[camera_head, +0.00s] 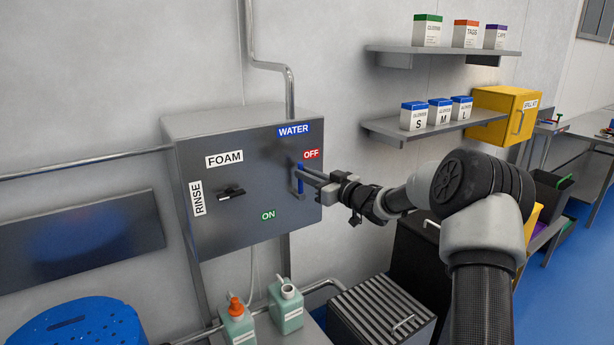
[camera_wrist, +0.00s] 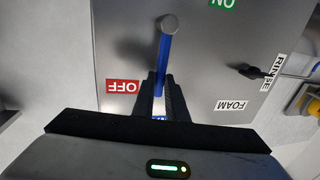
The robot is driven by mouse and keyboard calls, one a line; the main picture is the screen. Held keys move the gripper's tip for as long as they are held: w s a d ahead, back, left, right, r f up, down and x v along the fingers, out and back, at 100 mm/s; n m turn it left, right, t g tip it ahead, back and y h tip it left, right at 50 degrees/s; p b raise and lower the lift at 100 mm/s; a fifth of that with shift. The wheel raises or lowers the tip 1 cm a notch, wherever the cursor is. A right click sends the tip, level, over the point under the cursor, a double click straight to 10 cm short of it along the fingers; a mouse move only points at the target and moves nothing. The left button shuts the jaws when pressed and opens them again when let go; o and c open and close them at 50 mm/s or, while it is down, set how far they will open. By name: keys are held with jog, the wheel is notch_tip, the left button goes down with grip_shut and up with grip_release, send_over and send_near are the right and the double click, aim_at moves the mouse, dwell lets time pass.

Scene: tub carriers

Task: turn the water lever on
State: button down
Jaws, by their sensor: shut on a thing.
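The grey control box (camera_head: 235,205) on the wall carries a blue WATER label (camera_head: 293,130), a red OFF label (camera_head: 311,154) and a green ON label (camera_head: 267,215). The blue water lever (camera_head: 300,187) stands roughly upright on its front, just below and left of OFF. My gripper (camera_head: 301,174) reaches in from the right and is shut on the lever. In the wrist view, turned upside down, the fingers (camera_wrist: 162,95) close around the blue lever (camera_wrist: 163,62), whose grey round end sticks out beyond them. The fingers partly hide the lever and the WATER label.
A black FOAM/RINSE knob (camera_head: 231,192) sits left on the same box. Bottles (camera_head: 287,308) stand below it. A shelf (camera_head: 432,129) with glove boxes and a yellow spill-kit box (camera_head: 500,113) are at right. The space before the box's left half is clear.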

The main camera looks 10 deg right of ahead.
jog(key=s+a+f+n+h+b, duration=0.3)
jog(key=a+f+n+b, duration=0.4)
jog(key=n+b, duration=0.8)
jog(key=shift+s+a+f+n+h+b, duration=0.15)
jog(key=shift+a+f+n+h+b, duration=0.25)
jog(key=shift+b, duration=3.05)
jog(key=c, duration=1.8)
grip_release()
jog(key=shift+o, duration=0.2)
jog(key=p+v, duration=0.2)
jog(key=v, duration=1.5)
jog(key=shift+r, duration=0.4)
